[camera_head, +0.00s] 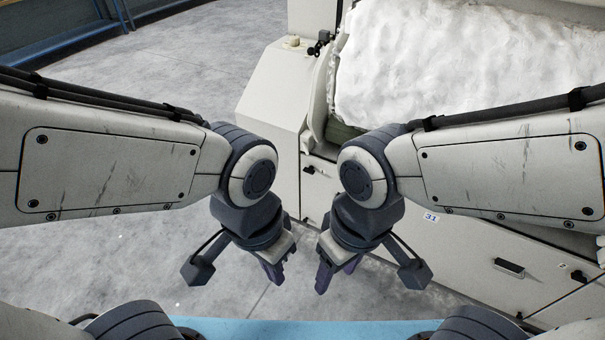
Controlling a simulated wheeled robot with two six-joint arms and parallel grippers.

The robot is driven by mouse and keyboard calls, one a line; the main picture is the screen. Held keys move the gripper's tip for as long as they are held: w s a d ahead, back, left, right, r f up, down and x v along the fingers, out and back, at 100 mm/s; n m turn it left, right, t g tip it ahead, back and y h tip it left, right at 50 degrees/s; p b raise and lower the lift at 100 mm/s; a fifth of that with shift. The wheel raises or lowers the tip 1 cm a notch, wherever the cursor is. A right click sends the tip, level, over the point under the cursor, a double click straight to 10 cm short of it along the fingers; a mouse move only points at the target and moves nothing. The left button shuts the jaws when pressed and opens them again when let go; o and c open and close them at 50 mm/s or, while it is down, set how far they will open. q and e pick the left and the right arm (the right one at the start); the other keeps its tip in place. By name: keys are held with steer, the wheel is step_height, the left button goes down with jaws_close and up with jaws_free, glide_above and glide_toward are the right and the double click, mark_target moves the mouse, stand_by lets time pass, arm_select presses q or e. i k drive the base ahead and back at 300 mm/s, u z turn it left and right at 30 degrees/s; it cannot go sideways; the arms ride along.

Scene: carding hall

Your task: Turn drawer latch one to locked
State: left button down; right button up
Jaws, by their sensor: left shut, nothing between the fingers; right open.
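The cream machine (480,262) has drawer fronts on its lower part. A small dark latch (309,169) sits on its front near the left corner, and another dark fitting (307,221) is lower down. A dark latch (577,276) is at the far right, beside a recessed handle (509,268). I cannot tell which is latch one or how each is turned. My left gripper (276,273) is shut and empty, pointing down in front of the machine's left corner. My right gripper (336,275) is open and empty beside it, apart from the latches. My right arm hides part of the front.
White fibre (450,60) fills the machine's top. A label reading 31 (430,217) is on the front. Grey concrete floor (190,60) is clear at left. A blue rail (80,38) runs at the back left, and a blue edge (300,331) is at the bottom.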

mark_target(309, 170)
steer(key=u, duration=0.1)
steer(key=k, duration=0.4)
steer(key=z, duration=0.8)
steer(key=i, duration=1.15)
steer(key=u, duration=0.95)
